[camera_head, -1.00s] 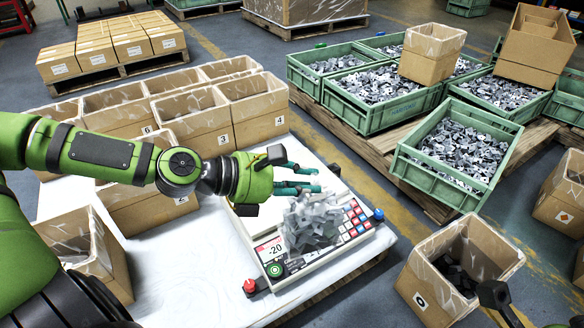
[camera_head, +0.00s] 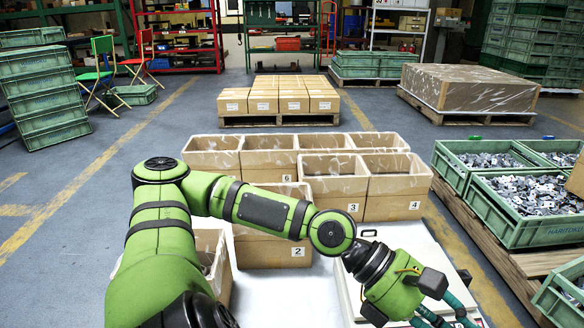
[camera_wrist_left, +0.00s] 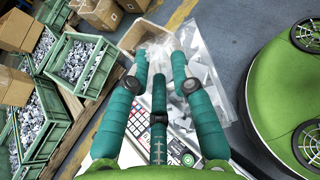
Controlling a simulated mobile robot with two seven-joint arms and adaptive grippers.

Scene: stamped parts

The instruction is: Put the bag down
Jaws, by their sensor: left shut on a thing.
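A clear plastic bag of grey stamped metal parts (camera_wrist_left: 208,78) shows in the left wrist view, at and beyond my left fingertips. My left gripper (camera_wrist_left: 160,64) has teal fingers shut on the bag. Part of the bag is hidden behind the fingers. In the head view my left gripper (camera_head: 446,318) is at the lower right, cut by the bottom edge, and the bag is out of frame. The scale keypad (camera_wrist_left: 184,152) shows below the fingers in the wrist view. My right gripper is not in view.
Open numbered cardboard boxes (camera_head: 335,185) stand in rows behind my left arm on the white table (camera_head: 300,290). Green crates of metal parts (camera_head: 525,195) stand on a pallet at the right. A pallet of closed cartons (camera_head: 280,98) is farther back.

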